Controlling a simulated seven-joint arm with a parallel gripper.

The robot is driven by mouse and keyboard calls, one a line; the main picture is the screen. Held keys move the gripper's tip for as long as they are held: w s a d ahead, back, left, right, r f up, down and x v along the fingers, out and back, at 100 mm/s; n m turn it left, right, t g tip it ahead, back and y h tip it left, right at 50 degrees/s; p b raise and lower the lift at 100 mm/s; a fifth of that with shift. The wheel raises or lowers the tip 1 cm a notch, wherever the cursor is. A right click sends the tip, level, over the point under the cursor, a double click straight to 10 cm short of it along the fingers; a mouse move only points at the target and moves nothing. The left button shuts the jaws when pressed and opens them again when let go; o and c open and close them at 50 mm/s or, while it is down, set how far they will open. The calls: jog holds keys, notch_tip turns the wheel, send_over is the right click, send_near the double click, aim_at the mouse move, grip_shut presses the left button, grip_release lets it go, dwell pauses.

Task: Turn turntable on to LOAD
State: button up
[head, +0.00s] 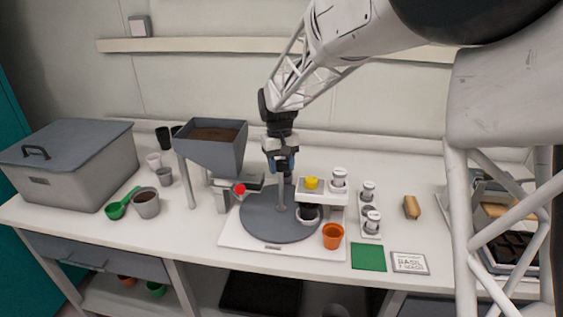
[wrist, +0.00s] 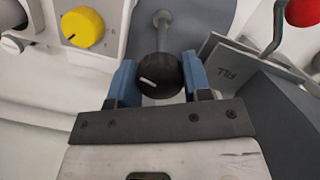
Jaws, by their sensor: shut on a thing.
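The turntable (head: 262,222) is a grey disc on a white base plate (head: 235,238), with a thin grey post (head: 282,196) rising from its middle. A round black knob (wrist: 152,82) with a white line mark tops the post. My gripper (head: 282,166) is above the disc; in the wrist view its blue fingers (wrist: 158,82) are shut on the knob, one on each side. A pot (head: 308,214) shows at the disc's right side below the white dispenser (head: 322,197). A small label on the base's front is too small to read; I see no readable LOAD mark.
A grey hopper (head: 213,150) with soil and a red-ball lever (head: 240,189) stand close left. A yellow knob (head: 312,183) is on the dispenser. An orange pot (head: 333,236) stands front right.

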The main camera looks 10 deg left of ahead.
jog(key=m, duration=0.2)
jog(key=shift+m, duration=0.4)
jog(key=m+y, duration=0.1)
jog(key=m, duration=0.3)
jog(key=shift+m, duration=1.3)
jog(key=shift+m+y, duration=0.3)
jog(key=shift+m, duration=0.3)
jog(key=m, duration=0.4)
jog(key=shift+y, duration=0.3)
jog(key=o, duration=0.6)
